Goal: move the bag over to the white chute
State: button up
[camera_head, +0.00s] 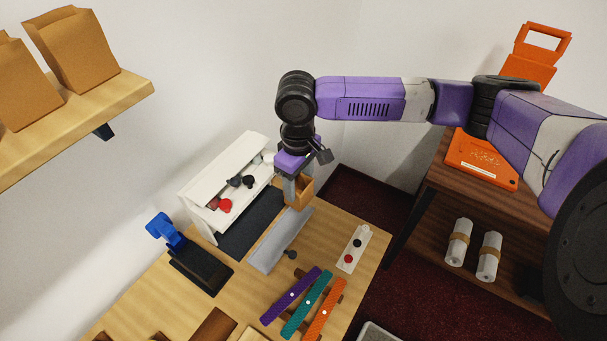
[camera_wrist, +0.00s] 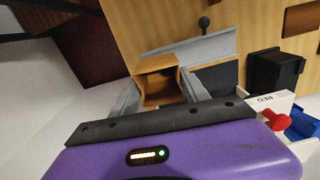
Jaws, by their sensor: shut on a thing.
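My gripper (camera_head: 297,188) is shut on a small brown bag (camera_head: 305,188), held above the counter near the far end of a grey strip. In the wrist view the bag (camera_wrist: 158,86) sits between the two grey fingers, its open top facing the camera. A white sloped unit (camera_head: 201,220) with red and black knobs stands against the wall, left of my gripper. It is the only large white thing on the counter, but I cannot tell for sure that it is the chute.
The grey strip (camera_head: 277,245) with a black knob lies below the bag, beside a dark mat (camera_head: 248,228). A blue-and-black device (camera_head: 200,268), coloured bars (camera_head: 308,300) and a white plate (camera_head: 354,248) are on the counter (camera_head: 368,265). Larger bags (camera_head: 75,50) stand on a shelf.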

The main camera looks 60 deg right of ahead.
jog(key=shift+w+d+f, duration=0.25)
jog(key=shift+d+f, duration=0.15)
jog(key=shift+d, duration=0.05)
jog(key=shift+w+n, duration=0.2)
jog(key=shift+n, duration=0.1)
jog(key=shift+f, duration=2.8)
jog(key=shift+f, duration=0.65)
jog(key=o, duration=1.5)
jog(key=shift+r+b, duration=0.45)
jog(key=shift+r, duration=3.5)
jog(key=shift+s, duration=0.1)
